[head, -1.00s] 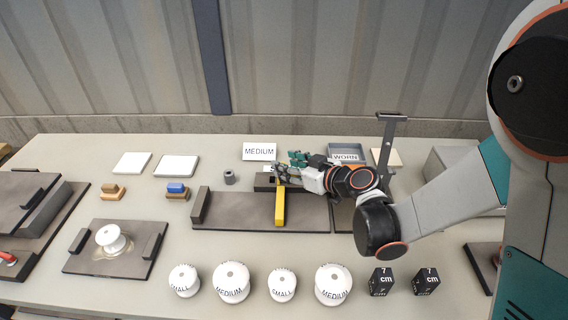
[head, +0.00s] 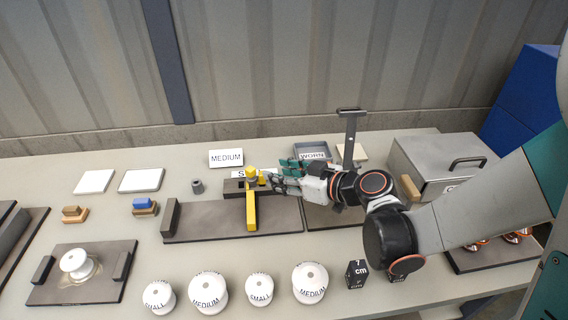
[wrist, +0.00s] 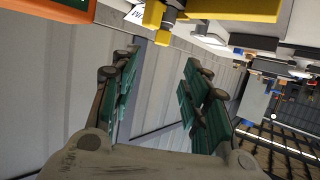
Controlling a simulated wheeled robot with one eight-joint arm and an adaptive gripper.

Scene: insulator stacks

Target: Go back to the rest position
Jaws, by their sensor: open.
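My gripper (head: 284,178) is at the middle of the table in the head view, just right of a yellow bar with a knob (head: 251,212) on a dark grey plate (head: 205,220). In the wrist view my gripper (wrist: 160,62) shows its two green-padded fingers apart with nothing between them. A yellow part (wrist: 155,18) shows beyond the fingertips, near the top edge. In the head view I cannot tell whether the fingers touch the yellow bar.
Several white insulators (head: 208,289) and black 7 cm blocks (head: 356,273) stand along the front edge. A post (head: 350,138), a grey tray (head: 311,150) and a metal box with a handle (head: 445,160) are at right. White tiles (head: 94,181) lie at back left.

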